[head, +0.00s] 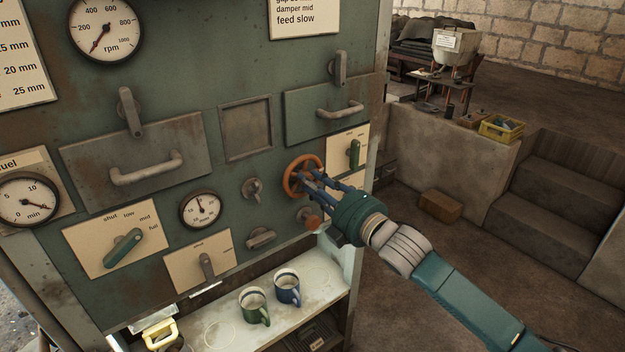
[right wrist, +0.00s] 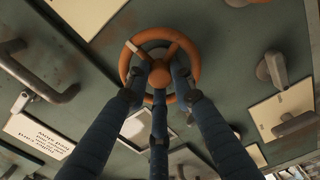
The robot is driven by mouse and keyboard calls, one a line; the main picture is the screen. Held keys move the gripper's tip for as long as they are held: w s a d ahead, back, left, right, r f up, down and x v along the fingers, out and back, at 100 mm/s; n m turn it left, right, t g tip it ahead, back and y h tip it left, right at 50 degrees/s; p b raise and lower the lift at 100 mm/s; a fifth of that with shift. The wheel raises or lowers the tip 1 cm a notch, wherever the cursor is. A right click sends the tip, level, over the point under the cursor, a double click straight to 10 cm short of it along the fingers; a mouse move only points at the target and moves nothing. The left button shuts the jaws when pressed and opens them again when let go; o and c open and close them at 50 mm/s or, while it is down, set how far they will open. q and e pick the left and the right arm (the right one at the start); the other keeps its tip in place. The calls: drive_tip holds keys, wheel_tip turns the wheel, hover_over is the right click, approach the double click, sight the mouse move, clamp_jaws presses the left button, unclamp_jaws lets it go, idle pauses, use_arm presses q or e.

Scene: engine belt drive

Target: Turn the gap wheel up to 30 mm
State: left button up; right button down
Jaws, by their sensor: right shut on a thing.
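An orange-red hand wheel (head: 288,170) sits on the green panel, below the right-hand drawer-like door. In the right wrist view its rim and hub (right wrist: 158,73) show between my fingers. My right gripper (head: 317,183) is at the wheel from the lower right, its blue fingers closed around the hub; the fingers also show in the right wrist view (right wrist: 160,88). A small round gauge (head: 200,209) marked in mm sits left of the wheel. Its needle points roughly upward; the exact reading is too small to tell. My left gripper does not show.
An orange knob (head: 313,222) is just below the wheel, close to my right gripper. A green mug (head: 254,307) and a blue mug (head: 287,288) stand on the shelf below.

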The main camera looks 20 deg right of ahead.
drive_tip(key=shift+f+m+p, duration=0.15)
drive_tip(key=shift+m+p, duration=1.35)
drive_tip(key=shift+m, duration=3.2)
drive_tip(key=shift+f+m+p, duration=0.1)
drive_tip(key=shift+m+p, duration=1.4)
drive_tip(key=shift+m, duration=3.2)
drive_tip(key=shift+f, duration=0.1)
drive_tip(key=c, duration=1.7)
unclamp_jaws()
drive_tip(key=shift+c, duration=0.2)
drive_tip(key=shift+s, duration=0.1)
drive_tip(key=shift+r, duration=0.2)
drive_tip(key=v, duration=1.2)
